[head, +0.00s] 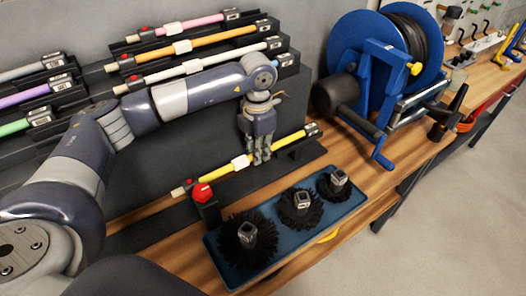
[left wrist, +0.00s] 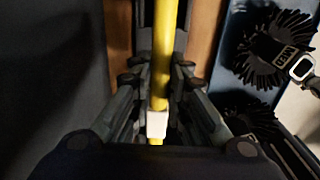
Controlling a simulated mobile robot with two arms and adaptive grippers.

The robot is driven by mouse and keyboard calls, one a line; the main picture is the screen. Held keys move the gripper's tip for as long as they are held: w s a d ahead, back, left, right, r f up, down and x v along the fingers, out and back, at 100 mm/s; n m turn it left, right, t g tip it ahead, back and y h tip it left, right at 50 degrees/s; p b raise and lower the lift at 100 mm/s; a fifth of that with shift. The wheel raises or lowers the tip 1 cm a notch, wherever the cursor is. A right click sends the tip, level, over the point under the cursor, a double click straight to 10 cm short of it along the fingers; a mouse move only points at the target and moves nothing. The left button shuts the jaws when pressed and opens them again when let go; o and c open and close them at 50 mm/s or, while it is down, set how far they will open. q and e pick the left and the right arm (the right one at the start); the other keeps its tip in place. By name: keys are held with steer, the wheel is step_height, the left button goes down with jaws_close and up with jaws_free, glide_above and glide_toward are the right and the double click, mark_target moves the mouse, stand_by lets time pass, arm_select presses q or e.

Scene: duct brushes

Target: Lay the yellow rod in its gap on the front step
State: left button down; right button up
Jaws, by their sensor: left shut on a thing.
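The yellow rod (head: 217,171) runs diagonally over the dark front step (head: 158,228) of the stepped rack, with a white collar in its middle and a black labelled end at the right. My left gripper (head: 261,158) comes down from above and is shut on the rod just right of the collar. In the left wrist view the yellow rod (left wrist: 164,60) passes between the fingers (left wrist: 160,90). The rod's right end is close to a dark support on the step. I cannot tell whether the rod touches its supports. My right gripper is not in view.
A black block with a red knob (head: 202,192) stands by the rod's left end. A blue tray (head: 214,257) with three black brushes lies in front. A blue hose reel (head: 385,60) stands at the right. Pink, orange and white rods (head: 160,74) lie on the steps behind.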

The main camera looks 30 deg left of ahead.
arm_select(q)
steer(key=shift+r+p, duration=1.6)
steer(key=shift+r, duration=1.35)
